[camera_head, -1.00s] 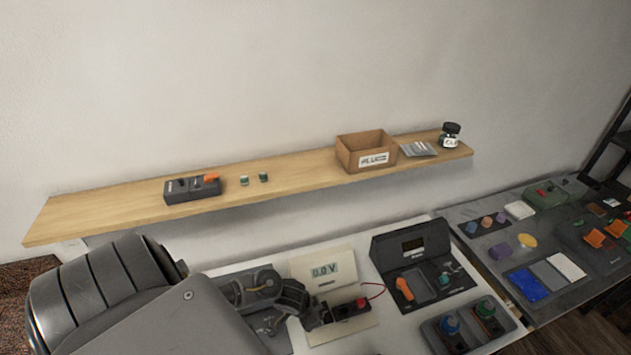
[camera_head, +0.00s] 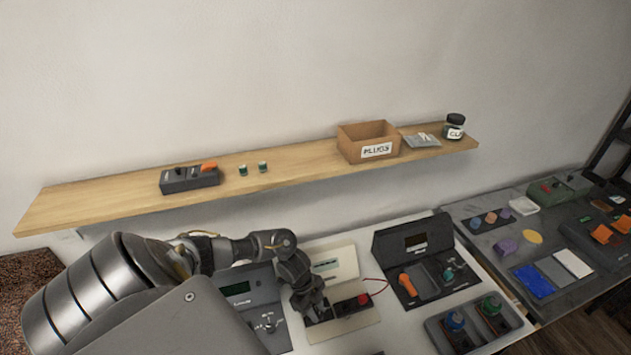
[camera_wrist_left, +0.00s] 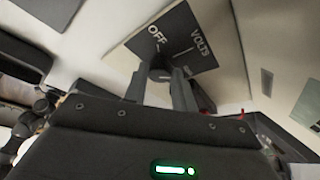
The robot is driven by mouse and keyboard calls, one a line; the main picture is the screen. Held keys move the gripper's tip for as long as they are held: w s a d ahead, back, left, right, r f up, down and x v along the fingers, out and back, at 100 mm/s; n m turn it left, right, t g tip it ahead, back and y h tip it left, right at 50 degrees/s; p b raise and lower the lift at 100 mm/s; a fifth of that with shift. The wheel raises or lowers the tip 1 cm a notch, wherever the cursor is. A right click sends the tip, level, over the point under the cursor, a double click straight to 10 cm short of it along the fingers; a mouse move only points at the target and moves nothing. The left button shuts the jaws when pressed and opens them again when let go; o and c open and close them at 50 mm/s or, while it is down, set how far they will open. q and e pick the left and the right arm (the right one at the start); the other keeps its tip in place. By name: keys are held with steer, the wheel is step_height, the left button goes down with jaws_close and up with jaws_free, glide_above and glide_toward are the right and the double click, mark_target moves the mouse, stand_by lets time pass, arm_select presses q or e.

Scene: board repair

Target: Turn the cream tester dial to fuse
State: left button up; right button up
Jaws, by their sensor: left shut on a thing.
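The cream tester (camera_head: 345,262) stands on the white worktop, with a display window on its upper face and a dark dial plate lower down. My left gripper (camera_head: 316,310) reaches down onto its front left and hides the dial in the head view. In the left wrist view, the left gripper (camera_wrist_left: 161,88) is shut on the small dial (camera_wrist_left: 160,73), one finger on each side. The dark dial plate (camera_wrist_left: 190,42) reads OFF and VOLTS. No fuse label can be read. My right gripper is out of view.
A grey meter (camera_head: 255,300) with its own dial stands just left of the tester. A dark station (camera_head: 412,243) with an orange tool and a tray (camera_head: 445,343) with blue and green knobs stand to the right. A red part (camera_head: 364,299) with a wire sits on the tester. A shelf (camera_head: 290,178) runs behind.

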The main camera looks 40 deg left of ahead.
arm_select(q)
steer(key=m+b, duration=0.1)
steer(key=m+g+b, duration=0.1)
steer(key=m, duration=0.1)
steer(key=shift+w+f, duration=0.1)
steer(key=shift+w, duration=0.15)
steer(key=shift+m+g+b, duration=0.4)
steer(key=shift+m+b, duration=0.55)
steer(key=shift+m, duration=0.05)
steer(key=o, duration=1)
steer(key=shift+r, duration=0.2)
steer(key=b+v, duration=0.1)
steer(key=v, duration=0.6)
steer(key=shift+w+a+r+b, duration=0.1)
steer(key=shift+w+r+b, duration=0.05)
steer(key=shift+b, duration=0.15)
